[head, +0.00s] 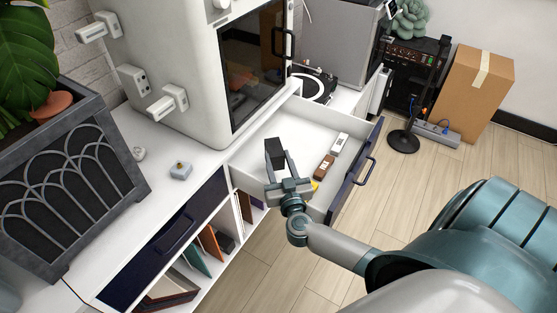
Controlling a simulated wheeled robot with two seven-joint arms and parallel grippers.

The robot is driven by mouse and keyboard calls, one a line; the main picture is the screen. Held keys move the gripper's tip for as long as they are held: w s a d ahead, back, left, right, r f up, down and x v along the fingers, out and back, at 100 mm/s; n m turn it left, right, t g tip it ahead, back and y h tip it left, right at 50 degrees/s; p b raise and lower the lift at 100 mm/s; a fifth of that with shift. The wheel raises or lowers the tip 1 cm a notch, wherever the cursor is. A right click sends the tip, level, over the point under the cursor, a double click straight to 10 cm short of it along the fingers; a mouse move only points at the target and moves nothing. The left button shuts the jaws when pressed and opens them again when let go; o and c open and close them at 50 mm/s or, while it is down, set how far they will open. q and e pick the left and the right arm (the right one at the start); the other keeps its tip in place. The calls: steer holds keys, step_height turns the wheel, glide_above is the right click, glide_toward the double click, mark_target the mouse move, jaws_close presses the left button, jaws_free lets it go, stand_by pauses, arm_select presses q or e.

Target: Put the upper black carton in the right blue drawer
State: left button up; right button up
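The black carton (273,149) is between the fingers of my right gripper (279,168), which looks shut on it. The gripper and carton are over the left part of the open right blue drawer (376,134). The carton appears to be above the drawer floor, though its lower part is hidden by the fingers. The drawer has a white inside and a dark blue front with a handle, and is pulled out. A second black carton is not visible. My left gripper is not in view.
In the drawer lie a white box (340,144), a brown box (324,167) and a partly hidden yellow item (315,186). A closed blue drawer (165,243) is at left. A white machine (190,60), a planter (80,185) and a small grey item (181,171) stand on the counter.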

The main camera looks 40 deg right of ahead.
steer(key=o, duration=0.4)
steer(key=shift+s+f, duration=0.15)
steer(key=shift+f, duration=0.35)
steer(key=shift+a+f, duration=0.1)
steer(key=shift+s, duration=0.1)
steer(key=shift+r, duration=0.5)
steer(key=v, duration=1.1)
steer(key=shift+s+a+r, duration=0.15)
steer(key=shift+s+r, duration=0.1)
steer(key=shift+r, duration=0.15)
